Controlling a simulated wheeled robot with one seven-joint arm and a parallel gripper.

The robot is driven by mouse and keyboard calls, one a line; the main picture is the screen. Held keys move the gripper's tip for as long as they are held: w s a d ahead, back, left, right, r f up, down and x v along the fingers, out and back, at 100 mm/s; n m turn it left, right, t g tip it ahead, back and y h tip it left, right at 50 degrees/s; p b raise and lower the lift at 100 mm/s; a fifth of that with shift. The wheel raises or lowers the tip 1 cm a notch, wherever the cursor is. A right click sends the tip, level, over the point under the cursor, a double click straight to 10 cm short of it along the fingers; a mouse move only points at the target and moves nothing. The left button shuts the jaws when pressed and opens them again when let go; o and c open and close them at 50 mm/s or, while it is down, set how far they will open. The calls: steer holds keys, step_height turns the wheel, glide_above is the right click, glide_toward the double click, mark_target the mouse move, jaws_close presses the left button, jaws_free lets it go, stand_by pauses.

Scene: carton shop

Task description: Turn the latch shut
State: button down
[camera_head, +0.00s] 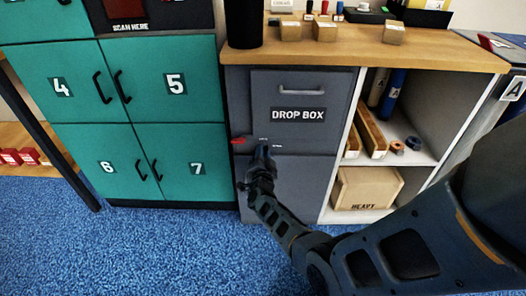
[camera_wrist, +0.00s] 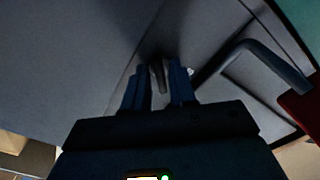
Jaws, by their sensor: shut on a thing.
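The latch (camera_wrist: 158,76) is a small dark grey lever on the grey cabinet front. In the wrist view it sits between the two fingers of my gripper (camera_wrist: 160,88), which is shut on it. In the head view my gripper (camera_head: 262,153) reaches the front of the grey drop box cabinet (camera_head: 290,185), below the "DROP BOX" label (camera_head: 298,115). The latch is hidden behind my gripper there. Small white markings (camera_head: 263,139) show just above the fingertips, too small to read. A red piece (camera_head: 239,141) shows left of them.
Teal lockers (camera_head: 170,130) with black handles stand to the left. An open shelf with a carton marked "HEAVY" (camera_head: 365,188) and tubes is on the right. A wooden counter (camera_head: 350,45) with small items runs above. Blue carpet (camera_head: 150,250) is clear in front.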

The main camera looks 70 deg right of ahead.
steer(key=n+p, duration=0.2)
steer(key=n, duration=0.7)
steer(key=shift+n, duration=0.4)
stand_by(0.4)
steer(key=c, duration=1.2)
jaws_free()
steer(key=p+v, duration=0.4)
steer(key=v, duration=0.4)
steer(key=shift+d, duration=0.1)
